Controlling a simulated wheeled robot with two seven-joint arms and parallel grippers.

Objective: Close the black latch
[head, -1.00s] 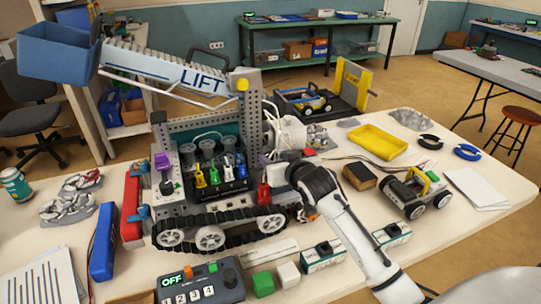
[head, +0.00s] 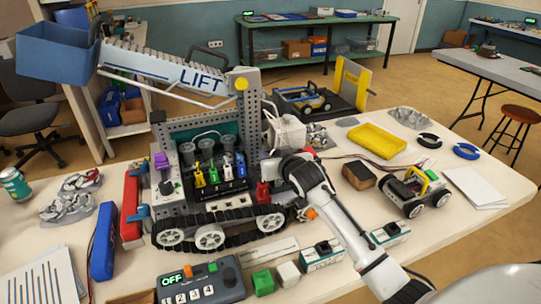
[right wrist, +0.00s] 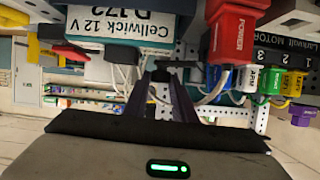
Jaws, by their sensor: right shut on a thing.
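A small black piece, seemingly the black latch (right wrist: 178,64), is at my right fingertips in the right wrist view, between the white battery labelled Cellwick 12 V (right wrist: 118,38) and the red POWER block (right wrist: 232,32). My right gripper (right wrist: 164,78) appears closed on it, though the exact contact is hard to make out. My own wrist hides the fingertips and latch there. My left gripper is out of view.
White cables hang near the fingers. Coloured plugs (right wrist: 270,82) sit beside the red block. A brown block (head: 359,175), a small wheeled car (head: 412,190) and a yellow tray (head: 378,140) lie to the right. A remote box (head: 201,281) and small blocks lie in front.

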